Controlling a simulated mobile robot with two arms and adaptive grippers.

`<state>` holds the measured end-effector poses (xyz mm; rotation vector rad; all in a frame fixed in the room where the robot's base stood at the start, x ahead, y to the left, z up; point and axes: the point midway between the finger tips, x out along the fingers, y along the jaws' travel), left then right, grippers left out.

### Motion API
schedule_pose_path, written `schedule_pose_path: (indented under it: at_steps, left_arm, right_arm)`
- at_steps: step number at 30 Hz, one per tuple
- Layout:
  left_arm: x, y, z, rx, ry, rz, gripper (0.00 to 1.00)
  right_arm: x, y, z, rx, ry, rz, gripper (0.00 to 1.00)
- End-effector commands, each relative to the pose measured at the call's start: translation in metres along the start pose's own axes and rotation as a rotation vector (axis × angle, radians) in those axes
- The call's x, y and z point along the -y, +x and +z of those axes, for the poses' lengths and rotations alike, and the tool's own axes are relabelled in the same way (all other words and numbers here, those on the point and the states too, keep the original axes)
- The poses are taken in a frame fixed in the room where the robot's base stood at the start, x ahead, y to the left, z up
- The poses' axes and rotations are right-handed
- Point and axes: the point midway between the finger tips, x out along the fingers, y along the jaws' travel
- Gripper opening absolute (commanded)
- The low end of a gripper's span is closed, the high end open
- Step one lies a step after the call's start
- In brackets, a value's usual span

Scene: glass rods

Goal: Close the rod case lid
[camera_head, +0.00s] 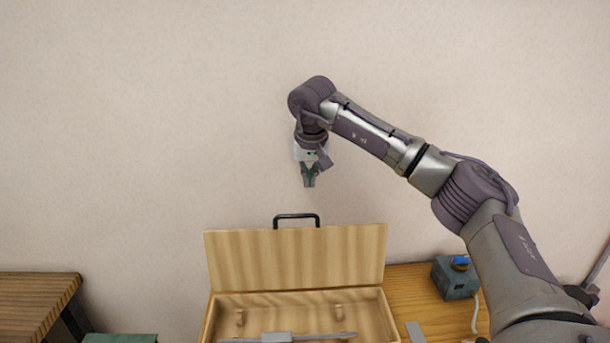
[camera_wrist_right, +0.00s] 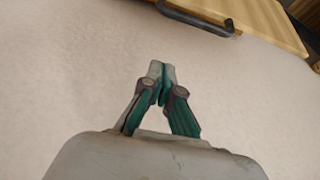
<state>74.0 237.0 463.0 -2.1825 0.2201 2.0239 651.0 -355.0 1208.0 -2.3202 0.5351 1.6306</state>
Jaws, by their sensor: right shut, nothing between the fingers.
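The wooden rod case (camera_head: 212,318) stands on the table with its lid (camera_head: 295,258) raised upright at the back. A black handle (camera_head: 297,217) sits on the lid's top edge. My right gripper (camera_head: 309,184) points down above the lid, apart from it, shut and empty. In the right wrist view the gripper (camera_wrist_right: 163,68) is shut in front of the pale wall, and the handle (camera_wrist_right: 195,19) and part of the lid (camera_wrist_right: 262,18) show at the top. A grey piece (camera_head: 275,338) lies in the case's front part. My left gripper is not in view.
A blue-grey box with a blue top (camera_head: 455,278) and a pale cable stands right of the case. A grey flat piece (camera_head: 415,332) lies near it. A green item (camera_head: 120,338) and a slatted wooden bench (camera_head: 35,298) are at left. The wall is behind.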

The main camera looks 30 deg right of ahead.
Motion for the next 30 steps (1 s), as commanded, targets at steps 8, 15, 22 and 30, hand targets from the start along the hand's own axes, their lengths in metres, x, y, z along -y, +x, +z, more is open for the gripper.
schedule_pose_path:
  at_steps: [8,15,22,30]
  left_arm:
    - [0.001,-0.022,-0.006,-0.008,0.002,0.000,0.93]
    - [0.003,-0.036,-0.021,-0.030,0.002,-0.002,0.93]
    - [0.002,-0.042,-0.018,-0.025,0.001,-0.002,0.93]
    - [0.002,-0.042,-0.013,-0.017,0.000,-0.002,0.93]
  right_arm:
    - [0.000,0.060,0.000,0.005,0.001,0.001,0.00]
    - [0.000,0.061,0.022,0.000,-0.002,-0.003,0.00]
    - [0.001,0.058,0.036,0.000,0.000,-0.002,0.00]
    - [0.000,0.058,0.038,0.000,0.002,-0.002,0.00]
